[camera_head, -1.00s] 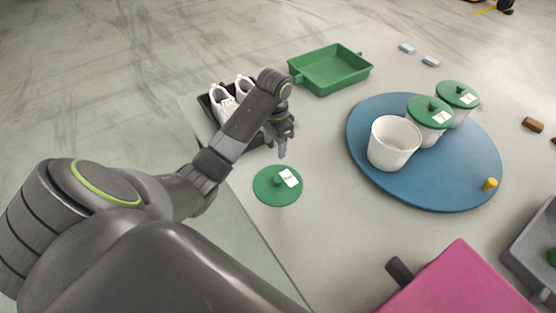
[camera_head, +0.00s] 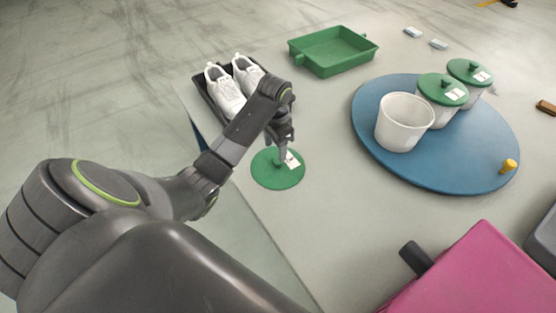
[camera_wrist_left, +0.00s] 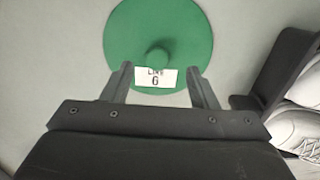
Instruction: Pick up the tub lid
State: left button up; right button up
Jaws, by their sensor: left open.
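The tub lid (camera_head: 277,173) is a round green disc with a knob and a white label, lying flat on the pale table. In the left wrist view the lid (camera_wrist_left: 188,28) fills the top middle, with its knob (camera_wrist_left: 157,58) near the fingertips and a label that ends in a 6. My left gripper (camera_head: 283,157) is over the lid's far part, and in the wrist view its two fingers (camera_wrist_left: 160,80) are apart with nothing held between them. The fingers hide part of the lid in the head view. My right gripper is not in view.
A blue round board (camera_head: 447,183) holds an open white tub (camera_head: 402,125) and two tubs with green lids (camera_head: 442,90). A black tray with white shoes (camera_head: 226,92) is behind my left gripper. A green tray (camera_head: 333,52) and a pink box (camera_head: 462,275) stand apart.

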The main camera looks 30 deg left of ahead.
aim_at(278, 163)
pick_arm(q)
jog(key=shift+w+d+f+b, duration=0.15)
jog(key=shift+f+b, duration=0.2)
jog(key=shift+f, duration=1.15)
jog(key=shift+w+d+f+b, duration=0.15)
jog(key=shift+f+b, duration=0.15)
jog(key=shift+f, duration=1.2)
jog(key=shift+c, duration=0.3)
jog(key=c, duration=1)
jog(key=shift+c, duration=0.2)
jog(key=shift+r, duration=0.2)
